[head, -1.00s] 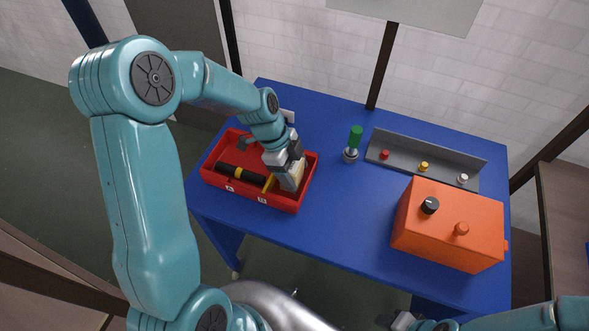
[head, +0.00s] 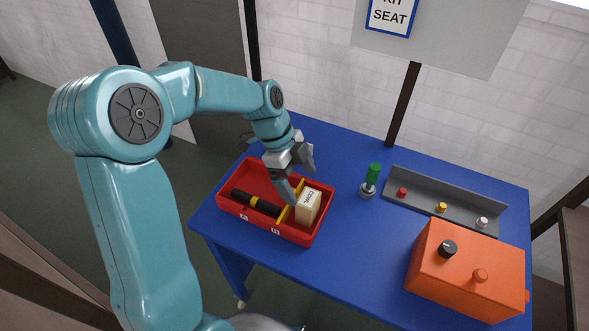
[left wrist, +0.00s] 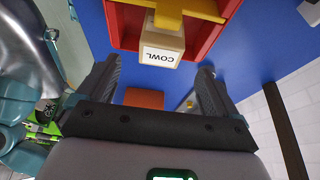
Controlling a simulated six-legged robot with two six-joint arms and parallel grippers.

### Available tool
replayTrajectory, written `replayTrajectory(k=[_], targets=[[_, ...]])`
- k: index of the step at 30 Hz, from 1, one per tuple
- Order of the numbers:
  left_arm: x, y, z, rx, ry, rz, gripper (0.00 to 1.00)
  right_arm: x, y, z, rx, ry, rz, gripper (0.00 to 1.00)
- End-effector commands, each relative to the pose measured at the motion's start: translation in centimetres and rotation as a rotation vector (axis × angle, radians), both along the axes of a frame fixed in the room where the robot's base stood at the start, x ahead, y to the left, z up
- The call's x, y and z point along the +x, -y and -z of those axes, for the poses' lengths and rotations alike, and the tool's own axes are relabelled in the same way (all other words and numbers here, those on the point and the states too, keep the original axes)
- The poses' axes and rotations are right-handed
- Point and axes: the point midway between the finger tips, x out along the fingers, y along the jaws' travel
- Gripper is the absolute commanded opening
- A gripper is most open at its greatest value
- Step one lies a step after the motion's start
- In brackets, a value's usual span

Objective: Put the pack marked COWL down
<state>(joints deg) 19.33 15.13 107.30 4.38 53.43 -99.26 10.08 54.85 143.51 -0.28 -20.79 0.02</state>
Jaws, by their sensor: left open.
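The pack marked COWL (head: 308,206) is a cream box standing in the right compartment of the red tray (head: 260,226), beside the yellow divider (head: 291,209). Its label faces up in the head view, and the pack also shows ahead of the jaws in the left wrist view (left wrist: 162,47). My left gripper (head: 298,174) is open and empty, just above and behind the pack. In the left wrist view its two fingers (left wrist: 155,72) are spread wide, apart from the pack. My right gripper is not in view.
A black tool with a yellow band (head: 256,202) lies in the tray's left compartment. On the blue table (head: 345,245) stand a green-handled item (head: 373,174), a grey rack (head: 410,184) with coloured knobs and an orange box (head: 465,275). The table between tray and box is clear.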

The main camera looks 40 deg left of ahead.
Motion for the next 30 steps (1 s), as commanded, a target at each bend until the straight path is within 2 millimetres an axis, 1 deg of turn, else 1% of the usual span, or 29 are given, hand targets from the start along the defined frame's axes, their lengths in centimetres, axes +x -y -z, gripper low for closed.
replayTrajectory(k=[1,3,7,24,26,30], targets=[[0.0,-0.4,-0.8,0.002,0.003,-0.002,0.94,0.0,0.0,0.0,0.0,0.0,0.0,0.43],[-0.1,-0.8,-1.7,0.001,0.001,-0.002,0.94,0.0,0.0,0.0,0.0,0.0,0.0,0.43],[-0.3,-1.1,-2.7,0.001,-0.001,-0.001,0.94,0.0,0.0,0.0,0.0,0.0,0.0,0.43],[-0.3,-1.2,-2.9,0.0,-0.001,-0.001,0.94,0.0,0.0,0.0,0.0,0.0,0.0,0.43],[-0.3,-1.2,-3.2,0.0,-0.001,-0.001,0.94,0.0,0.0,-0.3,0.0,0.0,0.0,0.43],[-0.3,-1.2,-5.9,0.0,0.0,-0.001,0.94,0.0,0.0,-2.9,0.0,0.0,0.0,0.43]])
